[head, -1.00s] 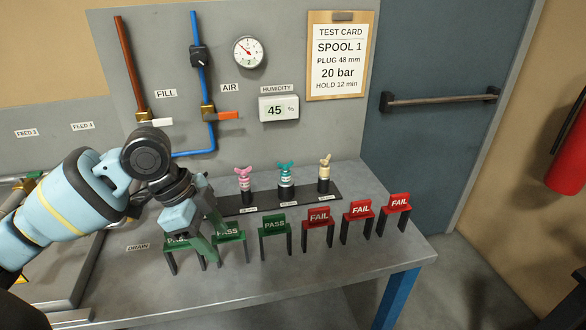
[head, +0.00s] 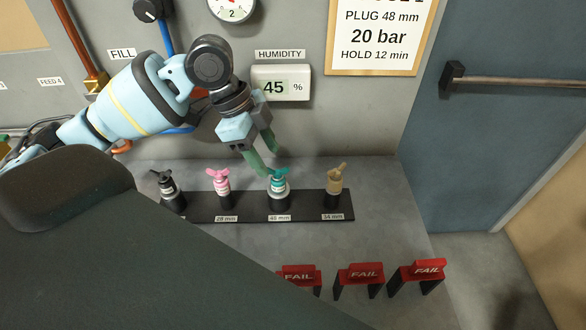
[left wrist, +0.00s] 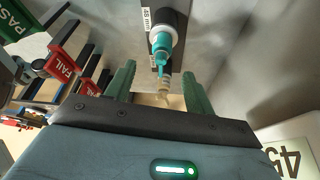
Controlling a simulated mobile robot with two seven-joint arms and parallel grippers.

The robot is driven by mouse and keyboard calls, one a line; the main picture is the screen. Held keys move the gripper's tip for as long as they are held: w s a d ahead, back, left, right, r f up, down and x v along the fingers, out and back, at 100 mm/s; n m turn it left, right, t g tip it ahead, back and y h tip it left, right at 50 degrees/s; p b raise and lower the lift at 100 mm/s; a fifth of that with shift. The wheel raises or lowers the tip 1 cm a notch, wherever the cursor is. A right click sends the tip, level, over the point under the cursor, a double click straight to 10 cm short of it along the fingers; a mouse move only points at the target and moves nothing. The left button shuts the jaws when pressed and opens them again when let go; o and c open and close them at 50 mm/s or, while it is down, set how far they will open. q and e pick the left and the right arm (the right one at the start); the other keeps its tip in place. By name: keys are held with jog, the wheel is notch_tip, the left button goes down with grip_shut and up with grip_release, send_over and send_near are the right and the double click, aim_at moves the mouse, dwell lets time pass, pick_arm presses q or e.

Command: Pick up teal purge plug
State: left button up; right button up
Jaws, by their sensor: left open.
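The teal purge plug (head: 278,184) stands upright in the 48 mm spot of a black rack (head: 232,207), between the pink plug (head: 221,184) and the tan plug (head: 335,180). My left gripper (head: 262,158) is open and empty, just above and behind the teal plug, its green fingers pointing down toward it. In the left wrist view the teal plug (left wrist: 161,42) shows beyond and between the fingertips, with the tan plug behind it. I cannot tell whether a finger touches the plug. My right gripper is not in view.
A black plug (head: 167,185) stands at the rack's left end. Several red FAIL tags (head: 360,274) stand on the bench in front. A humidity meter (head: 281,83) hangs on the wall behind my left gripper. A large dark shape covers the lower left.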

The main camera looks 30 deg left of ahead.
aim_at(275, 171)
pick_arm(q)
jog(key=shift+s+d+f, duration=0.2)
jog(key=shift+f, duration=0.2)
jog(key=shift+d+f, duration=0.15)
jog(key=shift+f, duration=0.3)
jog(key=shift+w+d+f, duration=0.1)
jog(key=shift+w+f, duration=0.15)
jog(key=shift+f, duration=0.1)
jog(key=shift+a+x, duration=0.2)
jog(key=shift+x, duration=2.35)
jog(key=shift+w, duration=0.1)
grip_shut()
